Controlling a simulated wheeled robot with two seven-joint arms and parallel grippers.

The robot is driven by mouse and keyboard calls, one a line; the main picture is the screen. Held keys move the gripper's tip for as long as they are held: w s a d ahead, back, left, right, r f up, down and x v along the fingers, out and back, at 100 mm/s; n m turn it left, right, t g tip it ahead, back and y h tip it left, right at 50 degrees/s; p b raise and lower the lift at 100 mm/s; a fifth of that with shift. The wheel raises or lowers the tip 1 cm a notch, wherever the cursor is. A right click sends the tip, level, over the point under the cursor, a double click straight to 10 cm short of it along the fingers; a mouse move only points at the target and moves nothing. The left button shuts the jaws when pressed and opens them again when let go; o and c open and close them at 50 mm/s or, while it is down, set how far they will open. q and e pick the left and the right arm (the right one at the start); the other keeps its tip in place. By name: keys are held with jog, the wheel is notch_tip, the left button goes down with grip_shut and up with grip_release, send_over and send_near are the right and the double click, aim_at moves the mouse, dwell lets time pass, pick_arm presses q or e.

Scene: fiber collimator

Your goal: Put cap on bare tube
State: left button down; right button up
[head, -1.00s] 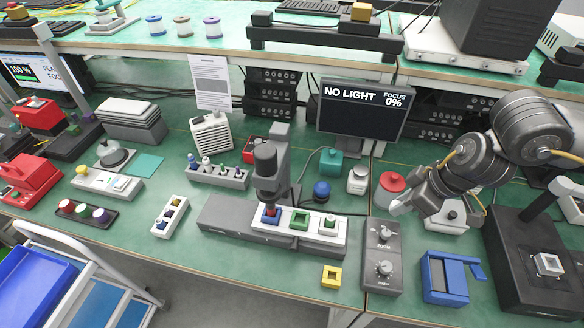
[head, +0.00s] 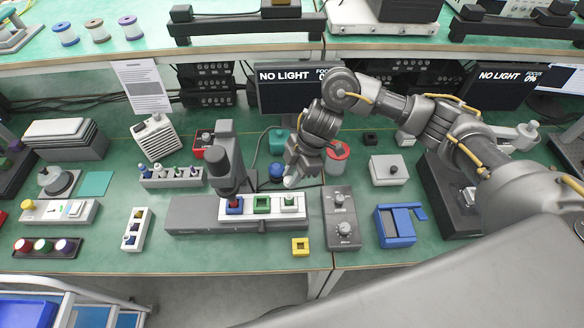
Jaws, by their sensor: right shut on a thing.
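My right gripper (head: 291,174) hangs above the middle of the bench, just behind the right end of the white three-socket block (head: 215,208). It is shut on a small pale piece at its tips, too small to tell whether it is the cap. The block has a blue, a green and a whitish socket. A red piece (head: 235,201) stands in the blue socket under the grey upright head (head: 222,160). A grey rack (head: 174,183) at the left holds several small tube-like pieces; I cannot tell which tube is bare. My left gripper is out of view.
A red-lidded jar (head: 338,152) and blue dome (head: 277,172) are close to the gripper. A monitor (head: 285,92) stands behind, reading NO LIGHT.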

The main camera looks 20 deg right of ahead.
jog(key=shift+s+a+f, duration=0.1)
jog(key=shift+s, duration=0.05)
jog(key=b, duration=0.5)
send_over(287, 197)
jog(key=d, duration=0.1)
jog(key=f, duration=0.4)
jog(key=shift+d+f, duration=0.2)
jog(key=shift+f, duration=0.05)
jog(key=shift+f+b, duration=0.45)
jog(key=shift+f, duration=0.5)
jog(key=shift+d+p, duration=0.1)
jog(key=shift+p, duration=0.45)
jog(key=shift+f, duration=0.2)
dwell(0.7)
jog(key=shift+p, duration=0.4)
dwell(0.5)
jog(key=o, duration=1.5)
